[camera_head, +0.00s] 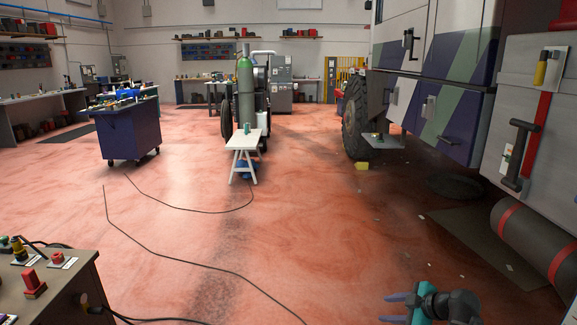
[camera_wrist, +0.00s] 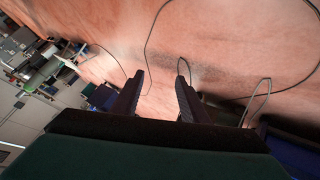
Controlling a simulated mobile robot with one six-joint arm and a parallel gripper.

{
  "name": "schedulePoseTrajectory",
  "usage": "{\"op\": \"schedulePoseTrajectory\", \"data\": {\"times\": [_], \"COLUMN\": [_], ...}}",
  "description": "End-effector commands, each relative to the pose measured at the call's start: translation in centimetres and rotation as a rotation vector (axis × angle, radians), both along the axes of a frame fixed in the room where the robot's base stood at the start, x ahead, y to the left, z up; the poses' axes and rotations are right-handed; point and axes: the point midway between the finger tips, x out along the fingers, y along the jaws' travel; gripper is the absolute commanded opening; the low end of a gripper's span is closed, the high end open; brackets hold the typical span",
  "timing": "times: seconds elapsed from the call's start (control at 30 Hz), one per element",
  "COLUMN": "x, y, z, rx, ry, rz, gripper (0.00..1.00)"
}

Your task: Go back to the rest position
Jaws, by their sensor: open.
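My gripper (camera_head: 398,308) shows at the bottom right of the head view, low over the floor, with its two purple-blue fingers pointing left. In the wrist view my gripper (camera_wrist: 160,84) has its two dark fingers apart with bare floor between and beyond them. It is open and holds nothing. My wrist and arm behind it run to the bottom edge of the head view. No object touches the fingers.
The truck (camera_head: 455,85) stands along the right. A workbench (camera_head: 75,295) with small parts is at the lower left. A blue cart (camera_head: 130,130) and a white trestle (camera_head: 243,150) stand farther off. Black cables (camera_head: 165,255) lie on the floor. The middle floor (camera_head: 310,220) is clear.

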Motion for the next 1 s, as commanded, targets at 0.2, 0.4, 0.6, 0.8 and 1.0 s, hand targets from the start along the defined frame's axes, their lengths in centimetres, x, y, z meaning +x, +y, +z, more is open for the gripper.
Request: {"op": "schedulePoseTrajectory", "data": {"times": [0.2, 0.4, 0.6, 0.8, 1.0], "x": [-1.7, -4.2, -7.5, -11.6, -16.3], "y": [4.9, 8.9, 12.5, 15.6, 17.9], "z": [-5.1, -9.7, -14.0, -18.0, -21.7], "rx": [0.039, 0.059, 0.064, 0.054, 0.025], "ry": [0.155, 0.3, 0.452, 0.607, 0.766], "rz": [0.027, 0.037, 0.035, 0.02, -0.016], "gripper": [0.4, 0.4, 0.4, 0.4, 0.4]}}
